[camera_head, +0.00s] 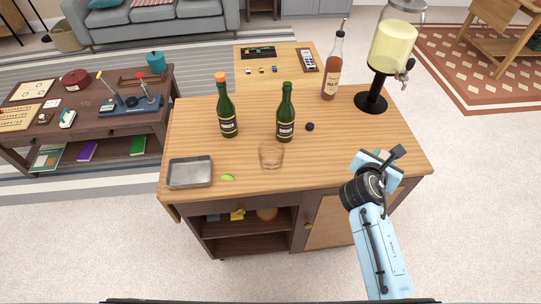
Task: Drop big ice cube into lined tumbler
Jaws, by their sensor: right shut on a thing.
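The lined tumbler (271,156) is a clear, short glass near the front middle of the wooden bar top. It looks empty. My right gripper (384,157) is over the right front part of the bar top, well to the right of the tumbler. It is shut on a small pale thing, mostly hidden by the hand, which seems to be the big ice cube. No other ice cube shows on the bar top. My left gripper is not in view.
Two green bottles (227,115) (286,118) stand behind the tumbler. An amber bottle (332,70) and a drink dispenser (394,45) stand at the back right. A metal tray (190,173) and a lime wedge (228,178) lie left. A dark round thing (310,127) lies behind the tumbler.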

